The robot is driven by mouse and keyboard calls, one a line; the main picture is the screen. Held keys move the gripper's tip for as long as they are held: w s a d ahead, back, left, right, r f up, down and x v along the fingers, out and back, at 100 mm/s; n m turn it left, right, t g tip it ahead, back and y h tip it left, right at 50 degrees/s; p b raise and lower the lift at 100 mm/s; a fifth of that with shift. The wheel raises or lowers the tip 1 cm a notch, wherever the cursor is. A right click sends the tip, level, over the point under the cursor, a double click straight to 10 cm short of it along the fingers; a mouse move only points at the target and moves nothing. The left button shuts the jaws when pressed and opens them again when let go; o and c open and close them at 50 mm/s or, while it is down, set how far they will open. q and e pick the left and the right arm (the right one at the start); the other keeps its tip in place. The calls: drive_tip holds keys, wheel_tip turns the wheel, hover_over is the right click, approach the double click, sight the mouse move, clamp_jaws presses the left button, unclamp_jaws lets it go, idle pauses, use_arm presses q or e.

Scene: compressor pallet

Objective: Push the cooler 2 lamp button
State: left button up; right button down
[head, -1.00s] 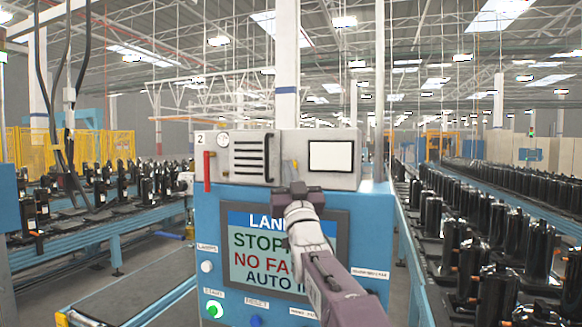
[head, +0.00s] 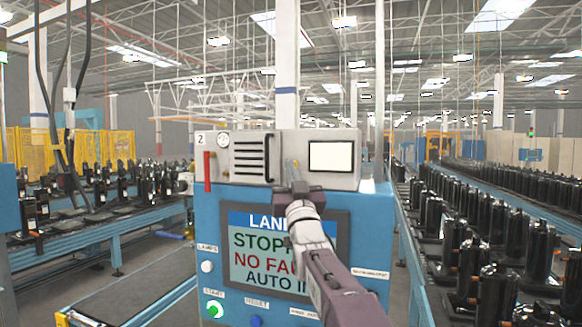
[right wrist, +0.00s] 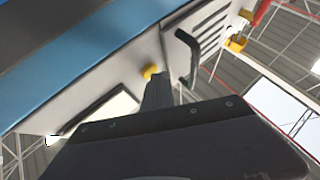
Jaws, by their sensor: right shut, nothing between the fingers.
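The cooler marked 2 is a grey box (head: 257,145) on top of a blue cabinet, with a black slatted vent on its left and a pale framed panel (head: 331,157) on its right. A small yellow button sits on its front between them and shows in the right wrist view (right wrist: 151,72). My right gripper (head: 296,172) is shut and empty, its tips at this button. In the right wrist view the fingertips (right wrist: 158,88) overlap the button's lower edge; I cannot tell whether they press it. My left gripper is not in view.
The blue cabinet (head: 376,225) carries a screen (head: 262,240), partly hidden by my right arm, a white button labelled LAMPS (head: 207,267) and a green START button (head: 214,309). A red handle (head: 208,171) is on the box's left. Conveyors with black compressors run on both sides.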

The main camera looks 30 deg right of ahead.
drive_tip(key=shift+s+a+b, duration=0.2)
drive_tip(key=shift+a+b, duration=0.05)
drive_tip(key=shift+b, duration=0.25)
drive_tip(key=shift+f, duration=0.1)
drive_tip(key=s+a+b, duration=0.4)
drive_tip(key=shift+a, duration=0.3)
drive_tip(key=shift+w, duration=0.1)
idle(0.3)
